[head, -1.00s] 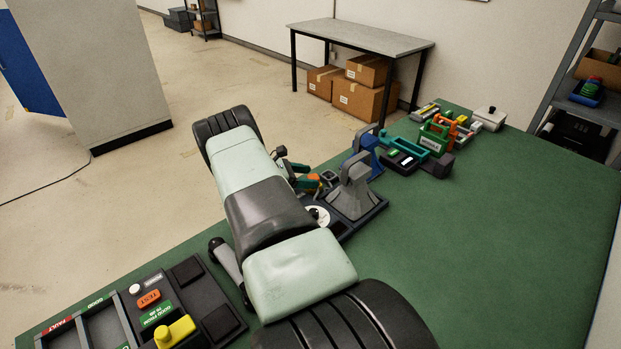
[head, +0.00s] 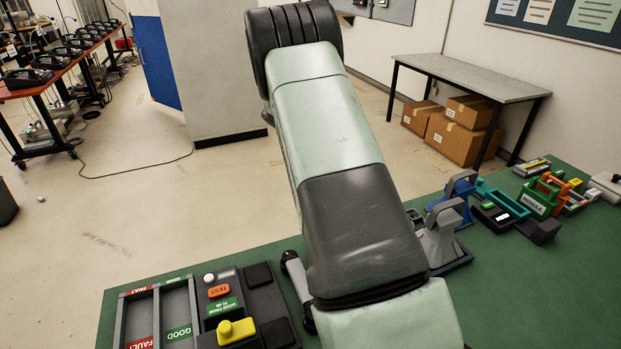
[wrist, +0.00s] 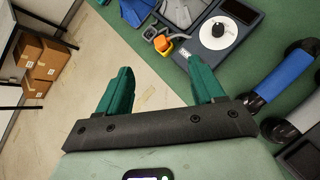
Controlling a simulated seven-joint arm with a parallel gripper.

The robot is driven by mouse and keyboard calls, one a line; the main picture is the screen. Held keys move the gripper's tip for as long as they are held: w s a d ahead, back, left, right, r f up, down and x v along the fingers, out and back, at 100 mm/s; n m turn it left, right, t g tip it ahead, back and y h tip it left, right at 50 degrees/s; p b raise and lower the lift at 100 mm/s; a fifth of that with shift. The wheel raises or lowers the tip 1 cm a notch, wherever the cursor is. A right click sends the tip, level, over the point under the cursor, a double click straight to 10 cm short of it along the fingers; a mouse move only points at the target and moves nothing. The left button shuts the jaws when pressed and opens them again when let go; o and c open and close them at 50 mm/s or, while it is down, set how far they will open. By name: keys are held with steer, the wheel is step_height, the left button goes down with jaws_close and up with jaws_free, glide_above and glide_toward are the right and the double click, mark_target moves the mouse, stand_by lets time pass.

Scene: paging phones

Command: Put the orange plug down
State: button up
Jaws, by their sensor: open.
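The orange plug (wrist: 163,44) shows in the wrist view, beside a grey and yellow piece and close to the dark base with a white dial (wrist: 218,33). It lies beyond and between my fingertips, apart from both; I cannot tell exactly what it rests on. My gripper (wrist: 160,66) is open, its two green fingers spread wide with nothing between them. In the head view my own arm hides the gripper and the plug.
A grey holder (head: 440,240) stands right of my arm, with a blue one (head: 462,187) behind. A green module (head: 537,203) and other parts lie at the right. The fault and good tray (head: 160,315) and a test panel with a yellow knob (head: 236,330) are at front left.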

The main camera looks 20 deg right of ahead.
steer(key=s+a+r+m+t+y, duration=0.2)
steer(key=s+a+r+m, duration=0.1)
steer(key=s+a+r, duration=0.55)
steer(key=s+a+r+m+t+y, duration=0.25)
steer(key=s+a+r, duration=0.25)
steer(key=r, duration=0.6)
steer(key=s+a+r+m+t+y, duration=0.1)
steer(key=s+a+t+y, duration=0.1)
steer(key=s+a, duration=0.3)
steer(key=s+a+r+m+t+y, duration=0.1)
steer(key=s+a, duration=0.4)
steer(key=s, duration=0.8)
steer(key=shift+a+r+m+t+y, duration=0.15)
steer(key=shift+r+m+t+y, duration=0.15)
steer(key=shift+m+t+y, duration=0.55)
